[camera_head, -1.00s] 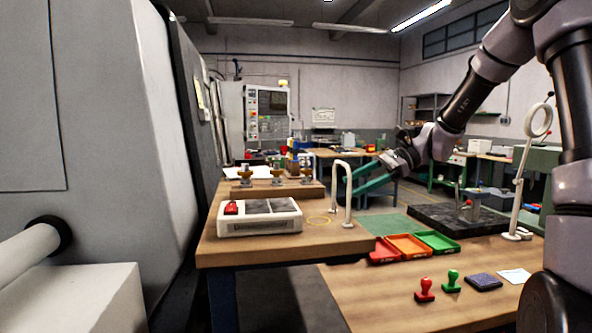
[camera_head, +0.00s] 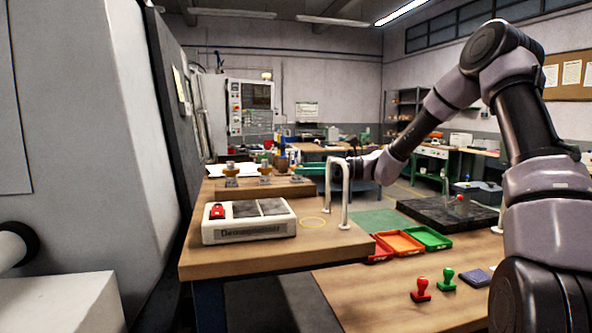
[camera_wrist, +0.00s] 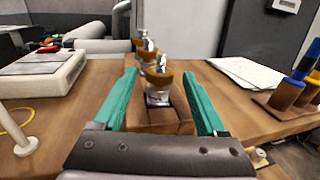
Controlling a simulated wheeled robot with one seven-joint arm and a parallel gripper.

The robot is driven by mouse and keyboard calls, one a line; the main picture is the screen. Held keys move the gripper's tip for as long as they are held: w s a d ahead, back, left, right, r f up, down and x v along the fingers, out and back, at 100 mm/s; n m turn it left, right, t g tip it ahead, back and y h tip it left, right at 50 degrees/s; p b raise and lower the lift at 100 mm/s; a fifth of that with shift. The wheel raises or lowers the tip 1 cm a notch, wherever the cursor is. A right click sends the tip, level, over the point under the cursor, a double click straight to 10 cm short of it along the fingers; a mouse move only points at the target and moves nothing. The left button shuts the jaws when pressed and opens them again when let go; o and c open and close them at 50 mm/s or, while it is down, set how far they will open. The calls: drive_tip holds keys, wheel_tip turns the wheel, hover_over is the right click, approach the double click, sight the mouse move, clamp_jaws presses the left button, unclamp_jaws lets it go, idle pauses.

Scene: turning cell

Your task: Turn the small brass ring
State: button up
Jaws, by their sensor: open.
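Several metal fittings with brass rings stand in a row on a wooden block (camera_head: 290,188). The left one (camera_head: 231,172) and middle one (camera_head: 265,172) show clearly in the head view; the right one is partly hidden by my gripper. In the wrist view the nearest brass ring (camera_wrist: 158,80) sits around a silver fitting, with another behind it. I cannot tell which ring is the small one. My gripper (camera_wrist: 158,74) is open, with its teal fingers on either side of the nearest fitting, not visibly touching it. It also shows in the head view (camera_head: 312,169) at the block's right end.
A white-framed box (camera_head: 249,221) with a red switch lies in front of the block. A white hoop handle (camera_head: 346,195) rises at the bench's right edge.

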drive_tip(key=shift+a, duration=1.2)
drive_tip(key=shift+s, duration=0.1)
clamp_jaws()
drive_tip(key=shift+m+t, duration=0.3)
drive_tip(key=shift+t, duration=0.2)
drive_tip(key=m+t+h, duration=0.1)
drive_tip(key=m+t, duration=0.3)
drive_tip(key=t, duration=0.2)
drive_tip(key=shift+m+t+h, duration=1.2)
drive_tip(key=shift+m+t, duration=0.4)
drive_tip(key=shift+t, duration=0.7)
